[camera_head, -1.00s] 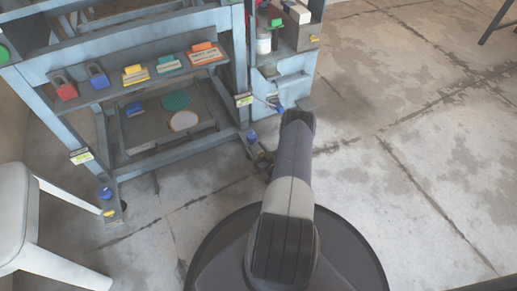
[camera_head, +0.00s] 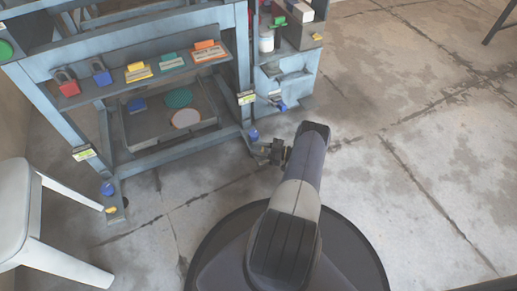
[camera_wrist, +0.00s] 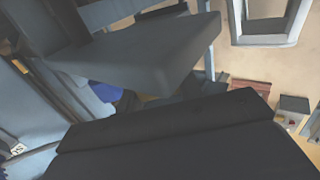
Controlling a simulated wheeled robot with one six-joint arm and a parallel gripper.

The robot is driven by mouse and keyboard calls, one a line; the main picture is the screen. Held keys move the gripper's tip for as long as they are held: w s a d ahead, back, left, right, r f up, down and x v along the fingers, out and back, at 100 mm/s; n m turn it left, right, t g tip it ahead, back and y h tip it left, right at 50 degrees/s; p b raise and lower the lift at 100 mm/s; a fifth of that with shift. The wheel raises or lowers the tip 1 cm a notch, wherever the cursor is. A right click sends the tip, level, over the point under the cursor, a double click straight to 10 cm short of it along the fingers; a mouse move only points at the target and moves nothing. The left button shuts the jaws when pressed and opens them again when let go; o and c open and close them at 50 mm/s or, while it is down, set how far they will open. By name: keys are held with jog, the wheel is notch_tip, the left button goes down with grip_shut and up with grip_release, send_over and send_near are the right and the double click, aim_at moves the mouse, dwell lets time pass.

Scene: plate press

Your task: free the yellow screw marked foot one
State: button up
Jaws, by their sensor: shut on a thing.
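A yellow screw (camera_head: 112,210) shows on the press's left foot, below a blue knob (camera_head: 107,189). My gripper (camera_head: 262,150) is low at the press's right foot, just below another blue knob (camera_head: 253,134), and hides that foot's screw in the head view. In the wrist view, my gripper (camera_wrist: 165,94) is shut, with a small yellow piece (camera_wrist: 148,98) showing between its fingers; it looks like that foot's yellow screw, mostly hidden. A blue part (camera_wrist: 105,94) is beside it. The foot numbers are not readable.
The blue-grey press frame (camera_head: 170,157) stands over my gripper's left side. Its shelf holds padlocks and coloured tags. A side cabinet (camera_head: 290,65) is behind the right foot. A white chair (camera_head: 35,215) stands at the left.

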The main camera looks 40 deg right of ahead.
jog(key=shift+a+n+g+y, duration=0.1)
jog(key=shift+n+g+y, duration=0.5)
jog(key=shift+g+y, duration=0.1)
jog(key=o, duration=1)
jog(key=shift+s, duration=0.1)
